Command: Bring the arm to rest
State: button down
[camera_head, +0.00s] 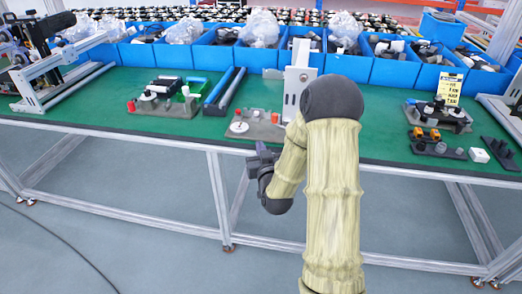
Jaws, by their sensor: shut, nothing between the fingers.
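My arm (332,200) rises in a pale ribbed sleeve from the bottom of the head view. It bends at a dark elbow and comes back down to the left. My gripper (254,158) is at the end of the forearm, in front of the green table's (385,145) front edge. It is dark and small in the picture. The fingers are shut with nothing seen between them. It seems apart from the things on the table.
A grey fixture with red knobs (255,124) lies near the table's front edge, just behind my gripper. Blue bins (208,58) line the back. More fixtures (440,117) stand at right and another (165,97) at left. The floor (130,225) in front is clear except a cable.

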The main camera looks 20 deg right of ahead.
jog(key=shift+w, duration=0.1)
jog(key=s+a+f+n+g+y, duration=0.2)
jog(key=s+a+f+g+y, duration=0.1)
jog(key=s+a+g, duration=0.7)
jog(key=s+g, duration=0.5)
jog(key=s, duration=1)
jog(key=w+p+v, duration=0.2)
jog(key=p+v, duration=0.7)
jog(key=w+r+p+v, duration=0.1)
jog(key=w+p+v, duration=0.1)
jog(key=p+v, duration=0.7)
jog(key=shift+w+r, duration=0.3)
jog(key=shift+w, duration=0.1)
jog(key=shift+w, duration=0.1)
